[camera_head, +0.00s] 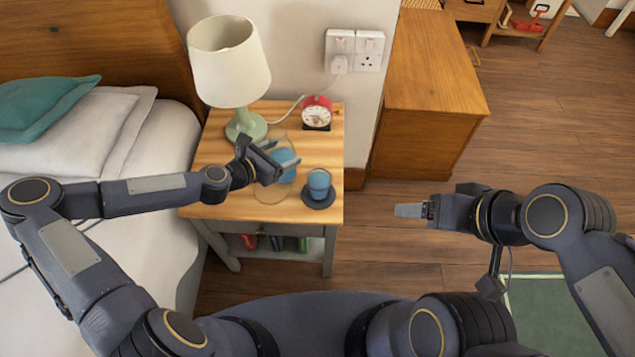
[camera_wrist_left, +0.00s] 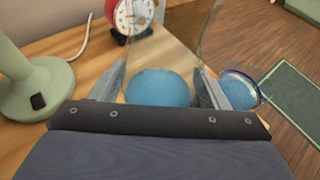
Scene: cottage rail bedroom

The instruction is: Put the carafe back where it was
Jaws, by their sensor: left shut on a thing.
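The carafe is clear glass with blue liquid (camera_head: 285,166) and is over the nightstand (camera_head: 222,205) in the head view. My left gripper (camera_head: 278,168) is shut on it, with a finger on each side. In the left wrist view the carafe's blue liquid (camera_wrist_left: 158,87) shows between the fingers of the left gripper (camera_wrist_left: 160,88), with clear glass beyond. I cannot tell whether its base touches the top. My right gripper (camera_head: 410,211) is out over the floor, right of the nightstand, apart from everything. Its finger gap does not show.
A blue tumbler (camera_head: 319,181) stands on a dark round coaster (camera_head: 318,199) right of the carafe. Behind are a red alarm clock (camera_head: 317,113) and a green-based lamp (camera_head: 230,62). A bed (camera_head: 165,145) is left. A wooden cabinet (camera_head: 425,95) stands right. Floor lies between.

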